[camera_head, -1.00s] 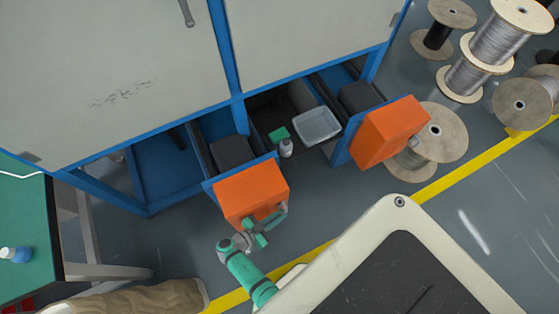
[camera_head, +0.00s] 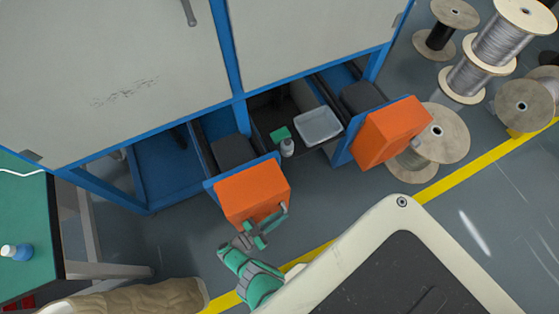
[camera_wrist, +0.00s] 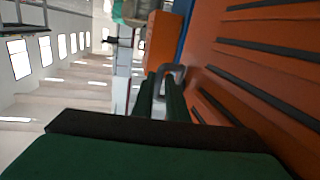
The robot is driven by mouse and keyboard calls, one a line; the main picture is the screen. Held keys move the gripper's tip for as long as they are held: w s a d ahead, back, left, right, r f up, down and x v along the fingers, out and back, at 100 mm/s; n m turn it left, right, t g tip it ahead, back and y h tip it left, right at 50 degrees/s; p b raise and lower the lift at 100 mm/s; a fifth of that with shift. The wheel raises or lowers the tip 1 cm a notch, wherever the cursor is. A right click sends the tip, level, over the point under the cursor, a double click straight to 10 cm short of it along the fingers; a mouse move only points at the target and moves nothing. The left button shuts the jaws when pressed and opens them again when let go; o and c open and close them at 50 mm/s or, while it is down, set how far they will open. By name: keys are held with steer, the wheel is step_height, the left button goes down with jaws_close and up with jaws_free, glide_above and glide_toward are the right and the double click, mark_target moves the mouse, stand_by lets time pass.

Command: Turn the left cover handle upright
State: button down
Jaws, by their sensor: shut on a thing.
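The left cover is an orange box (camera_head: 250,192) on the front of the blue cabinet, left of the other orange cover. My gripper (camera_head: 266,228) is at its lower right front in the head view. In the wrist view the cover's orange face (camera_wrist: 265,75) with dark slots fills the right side. A grey looped handle (camera_wrist: 172,72) shows at the tips of my green gripper fingers (camera_wrist: 159,98), which are shut on it. In the head view my gripper largely hides the handle, and its exact angle cannot be told.
A second orange cover (camera_head: 393,132) stands to the right. Between them are a grey tray (camera_head: 318,126) and a small white bottle (camera_head: 287,148). A green table (camera_head: 30,215) is at the left. Cable spools (camera_head: 437,140) stand at the right.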

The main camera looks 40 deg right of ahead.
steer(key=shift+r, duration=0.2)
steer(key=shift+s+d+r+h, duration=0.1)
steer(key=shift+h, duration=0.2)
stand_by(0.3)
steer(key=c, duration=2.1)
jaws_free()
steer(key=shift+d+r, duration=0.1)
steer(key=shift+r, duration=0.1)
